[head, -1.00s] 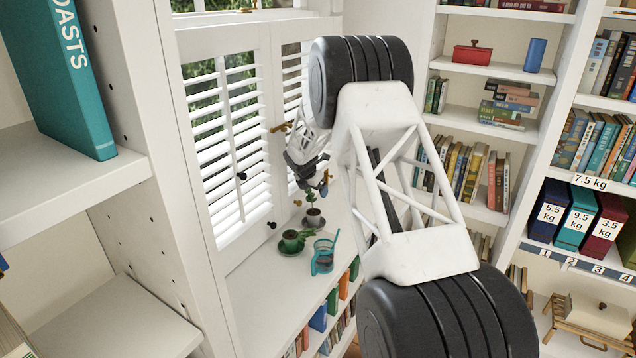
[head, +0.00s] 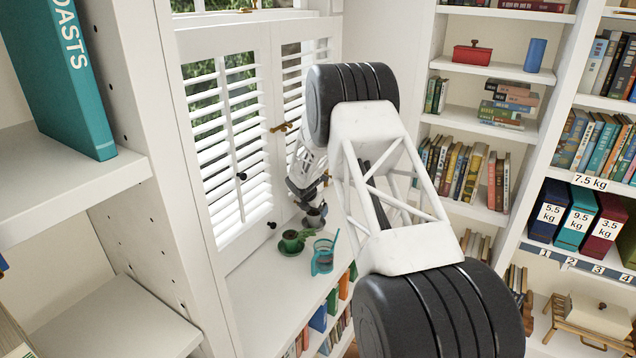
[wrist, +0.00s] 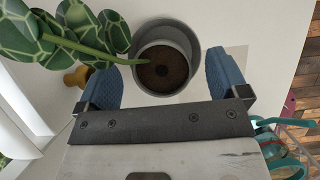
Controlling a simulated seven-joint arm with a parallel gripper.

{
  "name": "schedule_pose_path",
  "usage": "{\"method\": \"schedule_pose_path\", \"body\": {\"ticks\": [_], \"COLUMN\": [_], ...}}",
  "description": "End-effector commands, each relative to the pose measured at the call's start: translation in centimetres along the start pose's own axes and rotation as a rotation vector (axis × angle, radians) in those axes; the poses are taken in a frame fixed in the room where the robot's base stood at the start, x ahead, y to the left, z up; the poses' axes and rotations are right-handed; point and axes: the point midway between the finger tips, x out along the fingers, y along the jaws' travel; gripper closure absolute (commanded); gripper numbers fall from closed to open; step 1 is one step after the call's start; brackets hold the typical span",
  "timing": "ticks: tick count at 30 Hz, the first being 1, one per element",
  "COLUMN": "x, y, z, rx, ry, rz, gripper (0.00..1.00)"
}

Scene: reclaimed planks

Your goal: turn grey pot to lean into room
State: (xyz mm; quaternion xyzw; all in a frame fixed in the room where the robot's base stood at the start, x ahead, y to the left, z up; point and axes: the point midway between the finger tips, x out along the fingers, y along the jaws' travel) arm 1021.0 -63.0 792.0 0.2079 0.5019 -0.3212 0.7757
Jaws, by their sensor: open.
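The grey pot (wrist: 165,32) stands on the white sill in the wrist view, seen from above with dark soil in it. Its green stem and large patterned leaves (wrist: 70,35) reach left, on the shutter side. My gripper (wrist: 163,78) is open, its two blue fingers on either side of the pot's near part, with visible gaps at the fingertips. In the head view, my gripper (head: 309,197) is low over the sill by the grey pot (head: 314,221), covering the plant's upper part.
A green pot (head: 291,242) with a plant stands on a green saucer nearer the camera. White louvred shutters (head: 235,150) with knobs line the window side. Books fill the shelf below the sill's front edge.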

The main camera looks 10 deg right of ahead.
Motion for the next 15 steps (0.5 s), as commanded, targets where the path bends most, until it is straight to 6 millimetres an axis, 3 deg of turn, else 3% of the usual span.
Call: {"method": "schedule_pose_path", "body": {"ticks": [7, 15], "x": [2.6, -1.2], "y": [0.0, 0.1], "z": [-1.2, -1.0], "rx": [0.000, 0.000], "ry": [-0.001, 0.000], "rz": [0.001, 0.001], "gripper": [0.07, 0.07]}}
